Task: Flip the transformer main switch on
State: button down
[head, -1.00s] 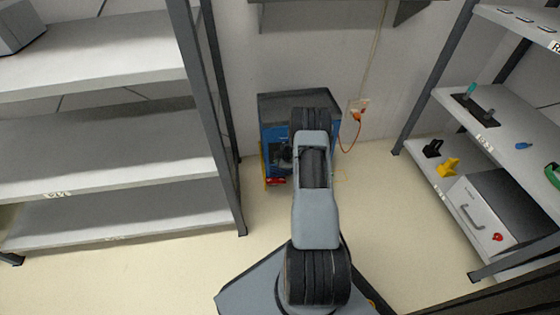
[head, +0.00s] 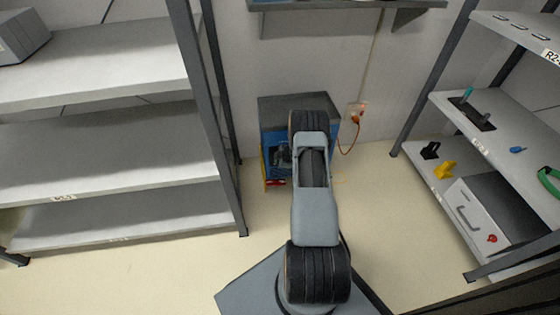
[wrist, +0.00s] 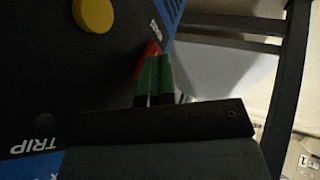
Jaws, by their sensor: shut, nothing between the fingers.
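The transformer is a blue cabinet with a dark grey top (head: 275,103), standing against the back wall in the head view; my arm hides much of its front. In the wrist view, its dark panel (wrist: 60,80) fills the left side, with a "TRIP" label and a round yellow knob (wrist: 93,15). A red part (wrist: 147,58), perhaps the switch handle, shows just behind my gripper (wrist: 158,70). My gripper's green fingertips are shut together with nothing between them. They overlap the red part in the picture; I cannot tell if they touch it. The switch's position is unclear.
Grey shelving (head: 110,150) stands at left. The right shelf rack (head: 470,125) holds small tools and a grey box (head: 500,210). A wall shelf (head: 345,5) hangs above the cabinet. An orange cord (head: 355,130) runs from the wall socket.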

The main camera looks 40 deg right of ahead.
jog(key=s+r+p, duration=0.4)
jog(key=s+r, duration=0.4)
jog(key=s, duration=0.1)
jog(key=shift+s+a+r, duration=0.15)
jog(key=shift+a+r, duration=0.1)
jog(key=shift+r, duration=0.05)
dwell(0.4)
